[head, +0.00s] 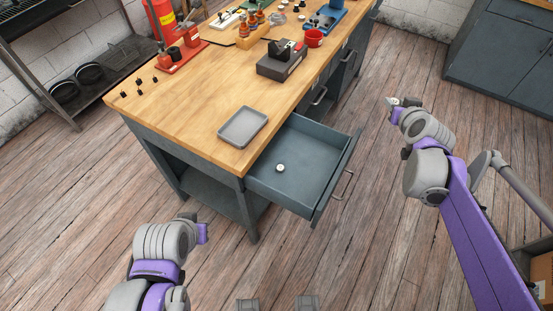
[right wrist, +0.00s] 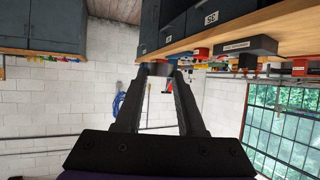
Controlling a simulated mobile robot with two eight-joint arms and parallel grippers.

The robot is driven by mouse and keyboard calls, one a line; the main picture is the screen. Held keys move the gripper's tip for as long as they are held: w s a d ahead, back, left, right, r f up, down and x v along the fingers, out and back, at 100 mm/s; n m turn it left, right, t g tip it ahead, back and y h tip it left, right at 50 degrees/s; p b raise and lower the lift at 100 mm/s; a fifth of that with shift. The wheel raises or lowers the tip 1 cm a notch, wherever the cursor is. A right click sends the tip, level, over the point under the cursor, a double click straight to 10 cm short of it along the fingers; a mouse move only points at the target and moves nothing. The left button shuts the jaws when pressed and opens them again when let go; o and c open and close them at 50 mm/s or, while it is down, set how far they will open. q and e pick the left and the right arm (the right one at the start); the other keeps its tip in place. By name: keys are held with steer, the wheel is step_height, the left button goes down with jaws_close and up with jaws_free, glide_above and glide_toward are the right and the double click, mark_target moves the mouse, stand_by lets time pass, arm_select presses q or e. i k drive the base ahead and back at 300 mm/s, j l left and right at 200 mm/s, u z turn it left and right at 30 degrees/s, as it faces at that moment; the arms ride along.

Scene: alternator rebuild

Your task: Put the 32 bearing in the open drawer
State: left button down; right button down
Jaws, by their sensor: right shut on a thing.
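The open drawer (head: 318,150) sticks out from the workbench's near right side. A small pale round part (head: 280,168), like a bearing, lies on its floor; I cannot read any marking on it. My right gripper (head: 393,102) is in the air to the right of the drawer, apart from it. It is shut on a small grey part, which shows as a dark grey piece between the fingertips in the right wrist view (right wrist: 160,69); no number is readable on it. My left gripper (head: 203,233) is low in front of the bench, its fingers mostly hidden.
A grey tray (head: 243,127) sits empty on the bench's near corner. A dark box-like device (head: 281,62), a red cup (head: 314,38) and several small parts stand farther back. Floor between the drawer and my right arm is clear. Grey cabinets (head: 500,50) stand at the back right.

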mark_target(311, 152)
steer(key=i+j+z, duration=0.15)
steer(key=j, duration=0.15)
steer(key=i+j+z, duration=0.15)
steer(key=j, duration=0.15)
steer(key=i+j+z, duration=0.1)
steer(key=j, duration=0.25)
steer(key=j+z, duration=0.15)
steer(key=j, duration=0.15)
steer(key=i, duration=0.05)
